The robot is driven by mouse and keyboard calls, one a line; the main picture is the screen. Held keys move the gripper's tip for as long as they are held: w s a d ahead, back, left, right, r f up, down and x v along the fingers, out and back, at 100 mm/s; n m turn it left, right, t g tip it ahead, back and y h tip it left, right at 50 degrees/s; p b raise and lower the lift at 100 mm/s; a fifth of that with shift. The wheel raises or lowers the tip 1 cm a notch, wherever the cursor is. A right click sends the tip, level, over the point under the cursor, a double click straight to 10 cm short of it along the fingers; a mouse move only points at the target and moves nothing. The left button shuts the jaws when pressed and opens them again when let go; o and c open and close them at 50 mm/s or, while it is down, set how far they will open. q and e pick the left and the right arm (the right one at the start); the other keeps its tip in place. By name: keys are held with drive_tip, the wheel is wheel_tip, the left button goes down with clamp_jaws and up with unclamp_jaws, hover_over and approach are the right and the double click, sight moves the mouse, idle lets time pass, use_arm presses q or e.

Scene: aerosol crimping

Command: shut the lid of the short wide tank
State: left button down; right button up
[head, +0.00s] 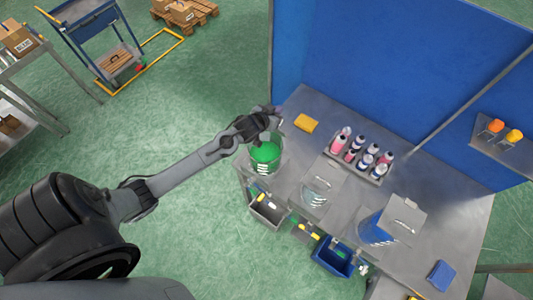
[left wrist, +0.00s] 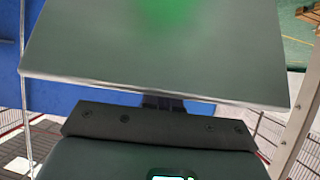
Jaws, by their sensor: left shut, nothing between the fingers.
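A wide clear tank with green contents (head: 265,155) stands at the left end of the steel bench; it looks like the short wide one. My left gripper (head: 268,132) is over its far rim, shut and empty. In the left wrist view, a flat grey plate (left wrist: 100,52) with a blurred green patch fills the upper middle; it appears to be this tank's lid. The dark gripper fingers (left wrist: 165,103) show at its lower edge, their tips hidden behind it. I cannot tell whether they touch it. The lid's angle is hard to read in the head view. My right gripper is not in view.
A clear tank (head: 314,197) and a blue-filled tank (head: 373,232) with a raised grey lid (head: 408,214) stand to the right. A tray of several bottles (head: 377,175) and a yellow block (head: 306,123) lie behind. Bins (head: 268,212) hang at the bench's front.

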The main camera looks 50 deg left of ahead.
use_arm(q)
drive_tip(key=shift+s+d+f, duration=0.15)
drive_tip(key=shift+s+f, duration=0.3)
drive_tip(key=shift+f, duration=0.35)
drive_tip(key=shift+s+r+p, duration=0.15)
drive_tip(key=shift+r+p, duration=0.15)
drive_tip(key=shift+r, duration=0.2)
drive_tip(key=r, duration=0.1)
drive_tip(key=s+r, duration=0.1)
drive_tip(key=r+p, duration=0.1)
drive_tip(key=shift+s+d+r, duration=0.15)
drive_tip(key=shift+s+r, duration=0.05)
drive_tip(key=shift+s, duration=0.15)
drive_tip(key=shift+s+r, duration=0.3)
drive_tip(key=shift+r, duration=0.4)
